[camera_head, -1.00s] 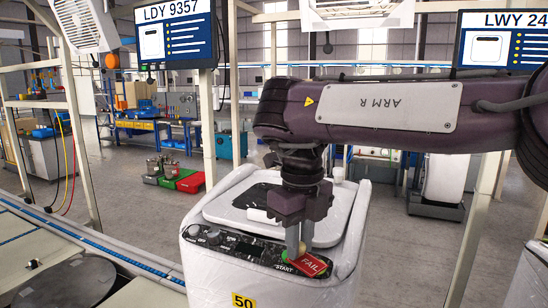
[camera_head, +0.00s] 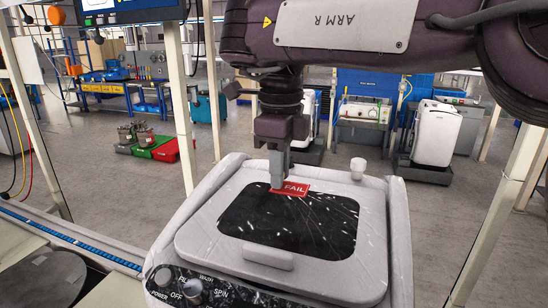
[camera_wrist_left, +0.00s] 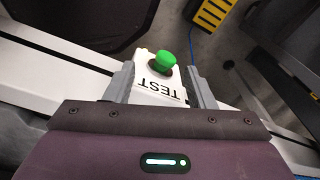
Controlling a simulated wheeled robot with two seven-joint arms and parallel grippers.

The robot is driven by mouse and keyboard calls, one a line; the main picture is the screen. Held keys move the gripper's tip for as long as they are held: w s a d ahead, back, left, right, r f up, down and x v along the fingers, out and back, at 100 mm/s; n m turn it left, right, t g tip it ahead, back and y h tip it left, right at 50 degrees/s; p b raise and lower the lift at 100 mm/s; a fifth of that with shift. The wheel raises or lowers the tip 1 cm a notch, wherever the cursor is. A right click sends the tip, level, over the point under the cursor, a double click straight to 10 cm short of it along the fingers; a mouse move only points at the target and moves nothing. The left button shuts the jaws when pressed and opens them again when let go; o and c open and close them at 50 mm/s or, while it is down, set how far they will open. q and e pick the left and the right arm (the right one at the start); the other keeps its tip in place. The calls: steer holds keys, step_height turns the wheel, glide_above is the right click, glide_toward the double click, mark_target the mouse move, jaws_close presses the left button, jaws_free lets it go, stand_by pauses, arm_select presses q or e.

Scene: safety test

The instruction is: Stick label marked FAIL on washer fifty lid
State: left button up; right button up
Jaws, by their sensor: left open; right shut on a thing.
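The washer (camera_head: 388,245) stands in front of me in the head view, with its pale lid (camera_head: 345,279) closed around a dark window (camera_head: 280,228). My right gripper (camera_head: 278,180) is shut on the red FAIL label (camera_head: 295,189). I cannot tell whether the label touches the lid. My left gripper (camera_wrist_left: 160,72) shows only in the left wrist view. It is open, with its fingers on either side of a white TEST box (camera_wrist_left: 157,90) that has a green button (camera_wrist_left: 167,61).
Control knobs (camera_head: 193,287) line the washer's front panel. A blue-edged conveyor rail (camera_head: 70,238) runs at left, with a dark round disc (camera_head: 42,280) near it. Another white washer (camera_head: 436,133) stands at the back right. Pale posts flank the washer, and my right arm covers the top.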

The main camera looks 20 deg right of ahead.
mark_target(278, 218)
steer(key=shift+s+f, duration=0.3)
steer(key=shift+s, duration=0.15)
steer(key=f, duration=0.3)
steer(key=shift+w+f, duration=0.25)
steer(key=shift+f, duration=0.6)
arm_select(q)
steer(key=shift+s, duration=0.15)
arm_select(e)
steer(key=shift+s+f, duration=0.1)
steer(key=shift+f, duration=0.2)
arm_select(q)
steer(key=shift+s, duration=0.2)
arm_select(e)
steer(key=shift+w+a, duration=0.15)
steer(key=shift+w, duration=0.05)
steer(key=shift+s+f, duration=0.1)
steer(key=shift+f, duration=0.5)
stand_by(1.5)
steer(key=o, duration=1.3)
steer(key=shift+r, duration=0.1)
